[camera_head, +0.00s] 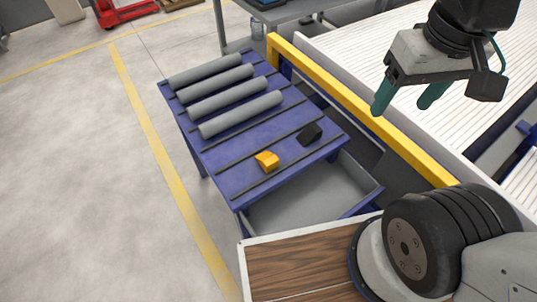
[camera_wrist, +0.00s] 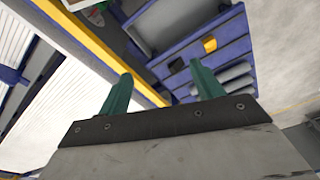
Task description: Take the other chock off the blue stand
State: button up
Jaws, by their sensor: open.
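The blue stand (camera_head: 235,172) is in the middle of the head view, with dark strips across its top. An orange chock (camera_head: 267,161) lies near its front end. A black chock (camera_head: 310,133) lies to the right of the orange one, near the right edge. In the wrist view the orange chock (camera_wrist: 210,44) shows at the upper right and the black chock (camera_wrist: 176,65) is smaller and darker. My gripper (camera_head: 408,102) is open and empty, above the white slatted surface, to the right of the stand and apart from both chocks.
Several grey pipes (camera_head: 226,98) lie side by side on the stand's far part. A yellow rail (camera_head: 360,106) runs between the stand and the white slatted surface (camera_head: 360,45). A grey tray (camera_head: 310,200) is below the stand's front. Open floor (camera_head: 80,190) lies left.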

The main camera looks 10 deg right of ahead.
aim_at(268, 161)
jog(key=z, duration=0.05)
jog(key=k, duration=1)
jog(key=z, duration=1)
jog(key=k, duration=0.85)
jog(key=u, duration=0.65)
jog(key=i, duration=1)
